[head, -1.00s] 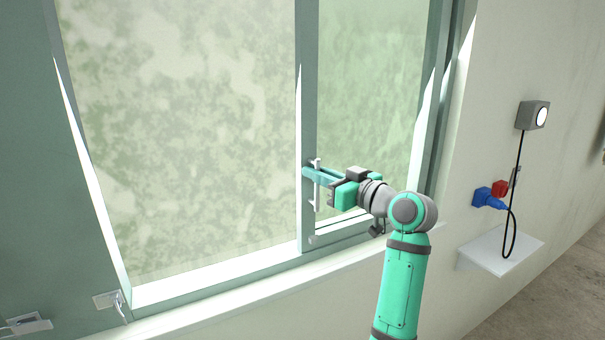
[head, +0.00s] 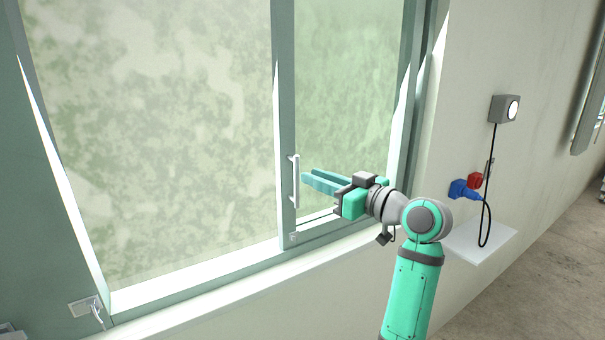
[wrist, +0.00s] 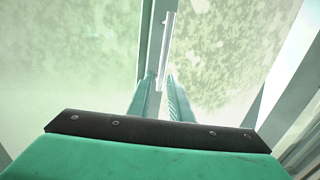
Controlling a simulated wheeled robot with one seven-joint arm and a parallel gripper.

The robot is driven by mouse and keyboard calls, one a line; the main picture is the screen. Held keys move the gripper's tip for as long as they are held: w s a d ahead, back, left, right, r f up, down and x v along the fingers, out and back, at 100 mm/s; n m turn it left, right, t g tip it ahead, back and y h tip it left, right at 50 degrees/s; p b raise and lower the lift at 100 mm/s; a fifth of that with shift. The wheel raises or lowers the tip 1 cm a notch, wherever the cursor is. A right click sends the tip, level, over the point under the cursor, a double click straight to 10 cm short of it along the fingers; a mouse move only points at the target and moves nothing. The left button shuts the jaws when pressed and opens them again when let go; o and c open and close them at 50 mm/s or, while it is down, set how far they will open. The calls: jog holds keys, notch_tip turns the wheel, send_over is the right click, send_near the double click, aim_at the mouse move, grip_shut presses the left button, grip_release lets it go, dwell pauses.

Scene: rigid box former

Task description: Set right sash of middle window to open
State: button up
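The right sash (head: 282,130) of the window shows a vertical stile with a narrow greenish pane to its right. A white vertical bar handle (head: 295,182) is on that stile, and it also shows in the wrist view (wrist: 167,50). My gripper (head: 308,178) is open and empty, with its teal fingers apart from the handle, just to its right in the head view. In the wrist view the two fingertips (wrist: 160,82) are spread, and the handle shows beyond and between them.
A wide bright area of the window (head: 150,130) lies left of the stile. A sill (head: 210,310) runs below. A latch (head: 88,308) is at the lower left.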

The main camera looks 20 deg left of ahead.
jog(key=shift+v, duration=2.2)
